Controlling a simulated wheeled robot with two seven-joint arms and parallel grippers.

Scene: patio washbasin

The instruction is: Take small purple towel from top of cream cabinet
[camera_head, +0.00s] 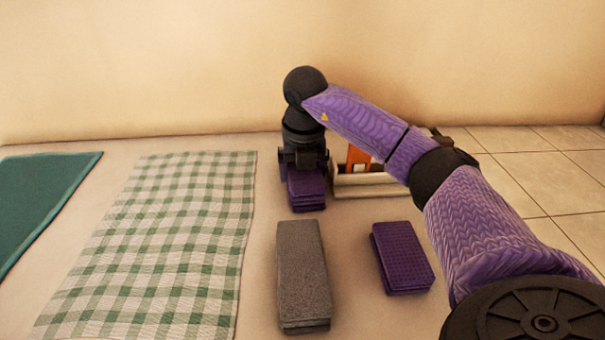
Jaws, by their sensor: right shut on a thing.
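My right gripper (303,162) points down at the back of the cream cabinet top (355,295). It is shut on a small purple towel (307,195), whose near part shows below the gripper. The gripper hides the far part of this towel, and I cannot tell whether it is lifted off the surface. A second folded purple towel (402,258) lies nearer, to the right. A folded grey towel (303,275) lies to the left of that one. My left gripper is not in view.
A white open box (372,190) with an orange item (357,160) stands right beside the gripper, partly behind my arm. A green checked cloth (165,235) and a dark green cloth (40,200) lie flat at left. The wall (150,70) is close behind. Floor tiles (530,170) show at right.

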